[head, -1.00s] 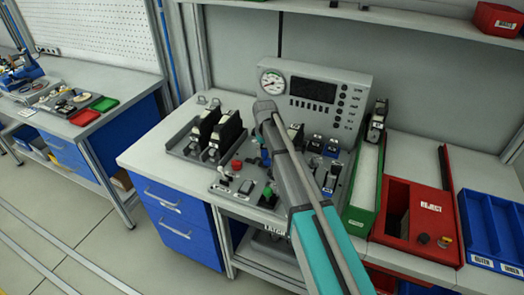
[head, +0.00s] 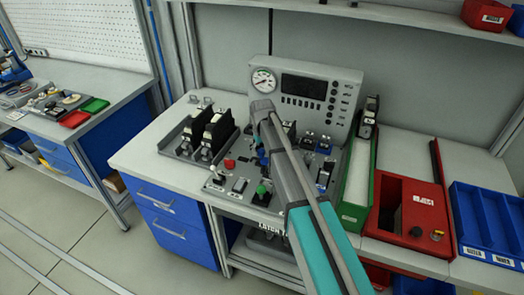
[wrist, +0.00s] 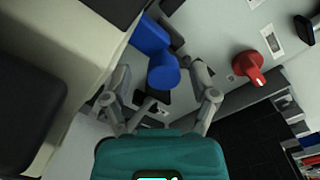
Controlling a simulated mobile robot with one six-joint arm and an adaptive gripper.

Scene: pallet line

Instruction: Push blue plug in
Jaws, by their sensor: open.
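The blue plug (wrist: 152,48) shows in the wrist view as a thick blue cylinder with a rounded near end. It lies just beyond and between the fingers of my gripper (wrist: 162,78), which are spread apart. I cannot tell whether either finger touches it, or how deep it sits in its socket. In the head view my arm covers most of the gripper; only a small blue part (head: 263,157) shows at its left edge, over the test panel (head: 216,184).
A red knob (wrist: 248,66) is right of the plug in the wrist view. In the head view, black units (head: 207,133) stand left of my arm and a gauge box (head: 306,90) behind it. A green-sided tray (head: 357,190) and red reject bin (head: 397,235) are at the right.

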